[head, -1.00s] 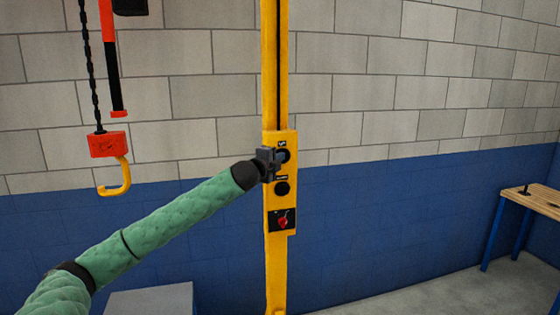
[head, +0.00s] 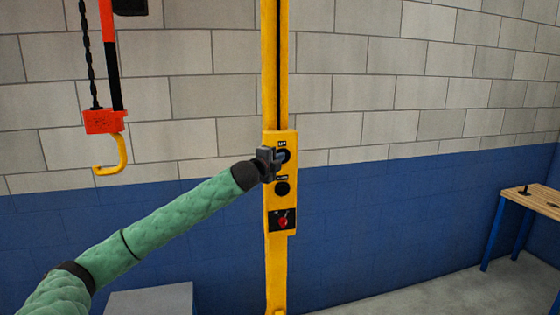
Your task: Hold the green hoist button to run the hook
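The yellow hoist control box (head: 285,200) is mounted on a yellow post. Its upper round button (head: 287,156) is partly covered by my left gripper (head: 275,162), whose tip is at the button and seems to touch it. No green shows on the part of the button I can see. Whether the fingers are open or shut is too small to tell. The yellow hook (head: 121,158) hangs below an orange-red block (head: 104,121) on a dark chain at the upper left. My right gripper is out of view.
Below the upper button are a dark lower button (head: 282,188) and a red switch (head: 283,222) on a black plate. A wooden-topped bench (head: 535,197) with blue legs stands at the right. A grey box (head: 150,298) sits at the bottom left.

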